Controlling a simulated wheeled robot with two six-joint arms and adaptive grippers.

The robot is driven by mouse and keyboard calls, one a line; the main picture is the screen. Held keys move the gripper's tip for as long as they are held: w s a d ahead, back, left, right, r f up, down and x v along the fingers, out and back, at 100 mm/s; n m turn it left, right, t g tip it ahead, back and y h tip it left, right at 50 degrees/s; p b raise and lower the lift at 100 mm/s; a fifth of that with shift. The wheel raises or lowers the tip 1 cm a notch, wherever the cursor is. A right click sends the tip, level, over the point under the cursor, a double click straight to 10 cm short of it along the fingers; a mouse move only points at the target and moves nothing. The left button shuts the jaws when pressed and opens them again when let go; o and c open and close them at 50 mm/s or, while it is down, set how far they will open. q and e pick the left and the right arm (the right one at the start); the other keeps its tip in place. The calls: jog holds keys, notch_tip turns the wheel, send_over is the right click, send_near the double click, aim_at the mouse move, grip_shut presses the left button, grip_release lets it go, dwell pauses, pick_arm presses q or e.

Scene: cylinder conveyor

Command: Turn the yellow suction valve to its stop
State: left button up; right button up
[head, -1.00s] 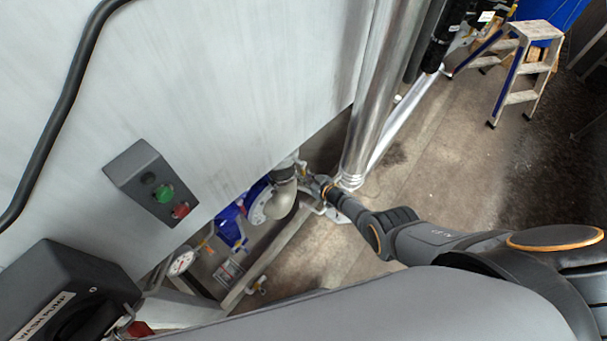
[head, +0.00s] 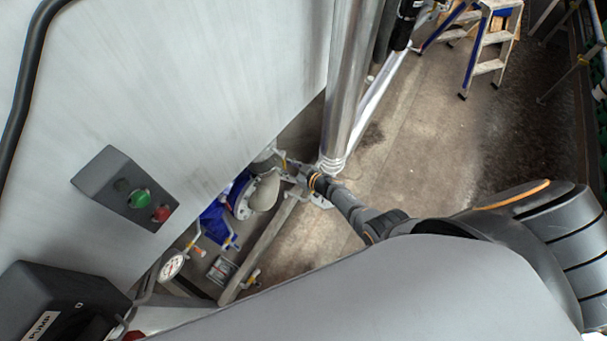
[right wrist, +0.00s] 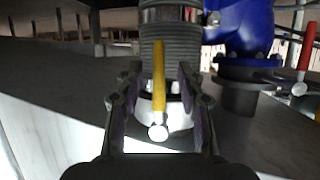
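The yellow suction valve handle (right wrist: 159,75) shows in the right wrist view as an upright bar with a pale round end at its bottom. My right gripper (right wrist: 158,82) is open, with one finger on each side of the handle and a gap visible on both sides. A grey ribbed hose or fitting (right wrist: 178,45) stands behind the handle. In the head view my right gripper (head: 299,174) is low beside the tank, by the foot of the steel pipe. The handle cannot be made out there. My left gripper is not in view.
The large tank wall (head: 190,80) and vertical steel pipe (head: 347,90) hem in the right gripper. A blue valve body (right wrist: 240,25) and a red handle (right wrist: 306,45) are to the right in the wrist view.

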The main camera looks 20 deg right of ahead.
jog(key=v, duration=1)
jog(key=s+d+f+m+g+h, duration=0.2)
jog(key=s+d+f+h, duration=0.15)
jog(key=s+f, duration=0.4)
jog(key=s+d+f+m+g+h, duration=0.25)
jog(key=s+d+f, duration=0.3)
jog(key=f, duration=0.35)
jog(key=s+f+g, duration=0.3)
jog(key=s+f, duration=0.1)
jog(key=s, duration=0.8)
jog(key=s+f+g, duration=0.3)
jog(key=s+f, duration=0.2)
jog(key=s, duration=0.7)
jog(key=shift+s+f+h, duration=0.2)
jog(key=shift+s+h, duration=0.2)
